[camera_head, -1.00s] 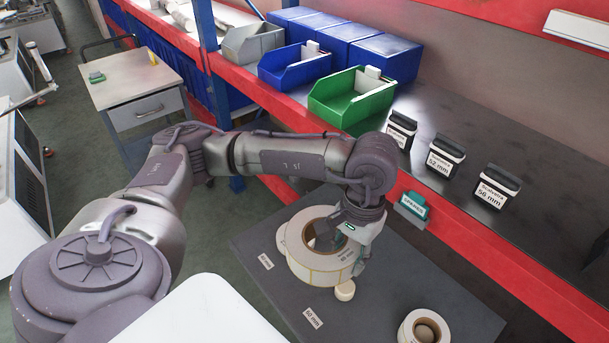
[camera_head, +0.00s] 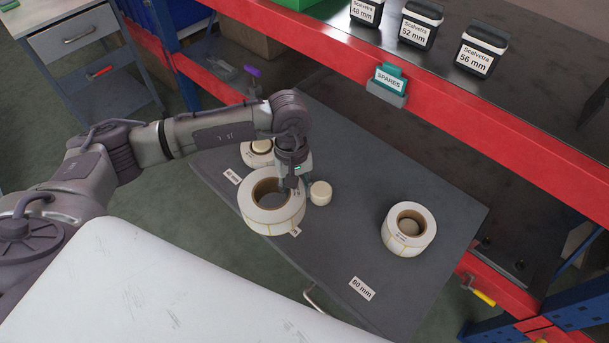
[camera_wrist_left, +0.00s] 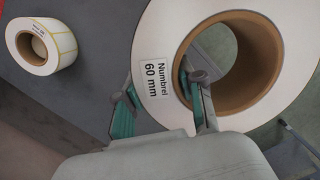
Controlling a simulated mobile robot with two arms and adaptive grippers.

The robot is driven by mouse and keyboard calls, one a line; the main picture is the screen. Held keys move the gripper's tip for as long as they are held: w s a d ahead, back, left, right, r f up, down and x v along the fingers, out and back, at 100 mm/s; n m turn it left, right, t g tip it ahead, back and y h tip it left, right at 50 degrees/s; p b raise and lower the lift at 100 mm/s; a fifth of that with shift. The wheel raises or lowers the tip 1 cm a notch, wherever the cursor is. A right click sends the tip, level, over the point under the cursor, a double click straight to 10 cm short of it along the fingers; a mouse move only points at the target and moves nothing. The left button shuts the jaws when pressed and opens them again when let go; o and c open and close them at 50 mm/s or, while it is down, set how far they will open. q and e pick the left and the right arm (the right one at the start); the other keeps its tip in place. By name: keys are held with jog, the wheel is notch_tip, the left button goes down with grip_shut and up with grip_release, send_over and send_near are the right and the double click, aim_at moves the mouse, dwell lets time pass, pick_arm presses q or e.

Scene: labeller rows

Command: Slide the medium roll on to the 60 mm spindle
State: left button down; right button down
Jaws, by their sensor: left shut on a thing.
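A white roll with a brown core (camera_head: 252,212) is in my left gripper (camera_head: 293,187). In the left wrist view its label (camera_wrist_left: 155,75) reads "Numbrel 60 mm". One finger is inside the core and the other outside, so the gripper (camera_wrist_left: 160,97) is shut on the roll's wall. The roll seems to be held above the dark board. The "60 mm" board label (camera_head: 362,288) lies at the front right. A smaller roll (camera_head: 424,240) stands behind that label; something pale shows in its core. A bare cream peg (camera_head: 320,193) stands just right of the held roll. My right gripper is not in view.
Another roll (camera_head: 250,158) sits around a cream peg at the back left of the board (camera_head: 350,170). A red shelf edge (camera_head: 480,125) with a "SPARES" holder (camera_head: 388,85) runs behind the board. The board between the cream peg and the right-hand roll is clear.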

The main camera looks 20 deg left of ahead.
pick_arm(q)
jog(key=w+a+f+m+t+y, duration=0.1)
jog(key=w+f+m, duration=0.3)
jog(key=m, duration=1.2)
jog(key=w+f+m+y+b, duration=0.1)
jog(key=w+f+m, duration=0.3)
jog(key=m, duration=1.3)
jog(key=shift+w+a+f+m+t, duration=0.3)
jog(key=shift+w+a+t, duration=0.1)
jog(key=shift+w, duration=0.8)
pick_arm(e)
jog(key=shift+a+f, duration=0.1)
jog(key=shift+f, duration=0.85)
pick_arm(q)
jog(key=shift+w, duration=0.1)
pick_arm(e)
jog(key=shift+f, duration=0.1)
